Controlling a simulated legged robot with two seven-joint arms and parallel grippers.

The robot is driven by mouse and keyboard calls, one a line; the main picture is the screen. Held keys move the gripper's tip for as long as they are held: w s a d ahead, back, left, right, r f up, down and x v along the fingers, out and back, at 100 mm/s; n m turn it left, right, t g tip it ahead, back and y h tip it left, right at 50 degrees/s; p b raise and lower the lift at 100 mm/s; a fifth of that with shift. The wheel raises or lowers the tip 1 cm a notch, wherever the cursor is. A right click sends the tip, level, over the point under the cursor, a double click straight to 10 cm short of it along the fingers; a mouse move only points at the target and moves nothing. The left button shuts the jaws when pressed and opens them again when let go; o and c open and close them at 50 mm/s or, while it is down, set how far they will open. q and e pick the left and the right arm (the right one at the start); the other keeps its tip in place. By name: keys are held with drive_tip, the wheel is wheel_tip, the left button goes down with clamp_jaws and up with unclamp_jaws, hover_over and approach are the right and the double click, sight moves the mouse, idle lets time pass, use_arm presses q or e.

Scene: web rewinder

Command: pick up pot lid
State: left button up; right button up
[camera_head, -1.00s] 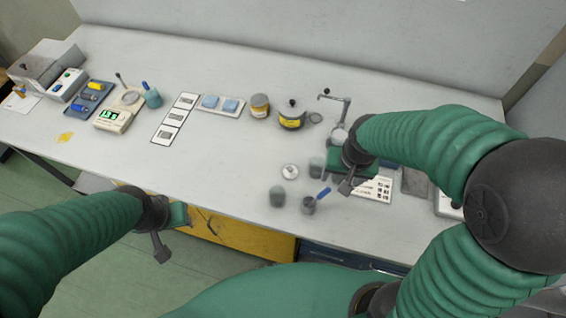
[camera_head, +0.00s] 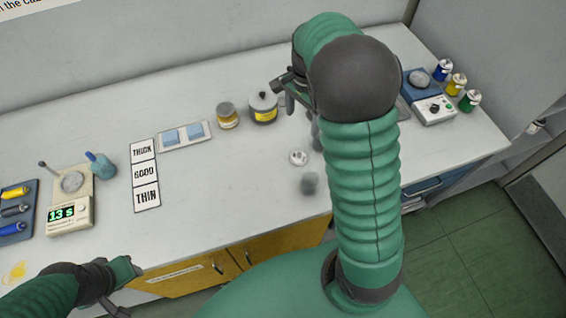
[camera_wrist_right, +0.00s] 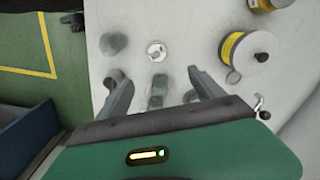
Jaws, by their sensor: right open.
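A dark pot with a yellow label (camera_head: 263,108) stands on the table, its grey lid with a black knob (camera_head: 262,95) on top. The lidded pot also shows at upper right in the right wrist view (camera_wrist_right: 248,52). A small pale round disc, perhaps another lid (camera_head: 298,157), lies flat on the table nearer me; it also shows in the right wrist view (camera_wrist_right: 156,51). My right gripper (camera_wrist_right: 161,84) is open and empty, its fingers above the table short of the disc and left of the pot. My left gripper (camera_head: 122,275) is low over the table's front edge; its jaws are unclear.
A blurred grey cup (camera_head: 309,183) stands by the disc. Dark cups (camera_wrist_right: 157,93) show between my right fingers. A yellow-labelled jar (camera_head: 228,116) is left of the pot. A tray with blue pads (camera_head: 185,136) and label cards (camera_head: 146,175) lie further left. Table front-centre is clear.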

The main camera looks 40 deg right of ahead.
drive_tip(key=b, duration=0.1)
hover_over(299, 154)
drive_tip(key=d, duration=0.2)
drive_tip(key=f, duration=1.1)
drive_tip(key=shift+w+f, duration=0.2)
drive_tip(key=shift+w, duration=0.15)
drive_tip(key=shift+s+a+f, duration=0.25)
drive_tip(key=shift+a+f, duration=0.95)
wheel_tip(299, 154, down, 2)
drive_tip(key=shift+s+a+f, duration=0.15)
drive_tip(key=shift+f, duration=0.1)
drive_tip(key=shift+d+f, duration=0.25)
drive_tip(key=shift+f, duration=0.05)
drive_tip(key=shift+d+f, duration=0.15)
drive_tip(key=shift+d, duration=0.35)
drive_tip(key=shift+c, duration=2.4)
drive_tip(key=shift+a, duration=0.5)
drive_tip(key=c, duration=0.7)
drive_tip(key=shift+r, duration=0.2)
drive_tip(key=shift+c, duration=1.2)
use_arm(q)
drive_tip(key=shift+w+f, duration=0.1)
drive_tip(key=shift+f, duration=0.5)
use_arm(e)
drive_tip(key=shift+d, duration=0.15)
